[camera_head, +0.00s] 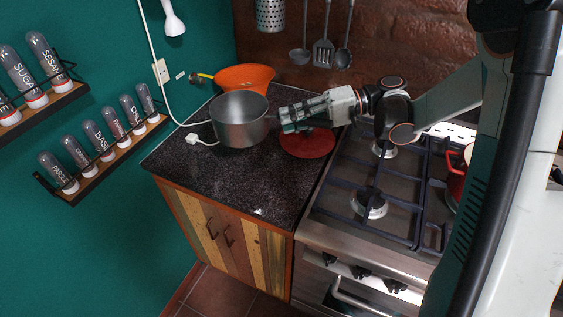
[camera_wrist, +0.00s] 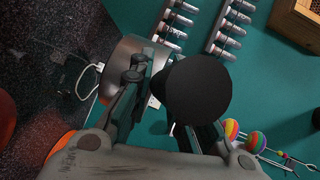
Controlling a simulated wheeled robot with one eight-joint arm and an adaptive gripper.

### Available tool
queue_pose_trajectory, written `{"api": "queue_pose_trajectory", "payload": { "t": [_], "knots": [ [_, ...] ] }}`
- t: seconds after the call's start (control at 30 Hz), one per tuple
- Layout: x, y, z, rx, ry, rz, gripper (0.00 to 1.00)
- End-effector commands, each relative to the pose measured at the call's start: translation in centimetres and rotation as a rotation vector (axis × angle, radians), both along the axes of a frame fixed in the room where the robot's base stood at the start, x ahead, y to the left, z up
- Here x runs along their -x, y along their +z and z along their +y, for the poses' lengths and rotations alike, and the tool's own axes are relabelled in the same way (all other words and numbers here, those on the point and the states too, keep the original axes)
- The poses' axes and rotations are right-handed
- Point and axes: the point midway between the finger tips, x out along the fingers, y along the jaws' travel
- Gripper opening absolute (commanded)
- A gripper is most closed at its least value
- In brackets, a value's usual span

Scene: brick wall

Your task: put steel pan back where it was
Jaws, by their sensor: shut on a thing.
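The steel pan (camera_head: 240,122) is upright over the dark countertop, left of my gripper (camera_head: 286,118). In the wrist view its silver side (camera_wrist: 122,58) shows beyond the fingers, and a dark rounded handle end (camera_wrist: 195,98) sticks up toward the camera between them. My gripper (camera_wrist: 160,100) is shut on the pan's handle, which the fingers mostly hide in the head view. I cannot tell whether the pan's base touches the counter.
An orange bowl (camera_head: 246,75) stands behind the pan. A red round item (camera_head: 310,145) lies under my gripper. A white plug with cable (camera_head: 200,139) is by the pan's left. The gas stove (camera_head: 350,215) is right; the front counter (camera_head: 235,180) is clear.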

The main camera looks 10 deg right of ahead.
Motion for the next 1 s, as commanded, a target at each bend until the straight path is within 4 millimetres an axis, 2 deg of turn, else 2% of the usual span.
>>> {"api": "queue_pose_trajectory", "payload": {
  "t": [0.03, 0.2, 0.4, 0.67, 0.9, 1.0],
  "knots": [
    [0.0, -1.5, 0.0, -0.002, 0.0, -0.001, 0.0],
    [0.0, -5.3, 0.0, -0.002, 0.0, -0.001, 0.0],
    [0.0, -8.8, 0.0, -0.002, 0.0, -0.001, 0.0],
    [0.0, -10.3, 0.0, -0.002, 0.0, -0.001, 0.0],
    [0.0, -13.4, 0.0, -0.002, 0.0, -0.001, 0.0],
    [0.0, -14.2, 0.0, -0.002, 0.0, -0.001, 0.0]
  ]
}}
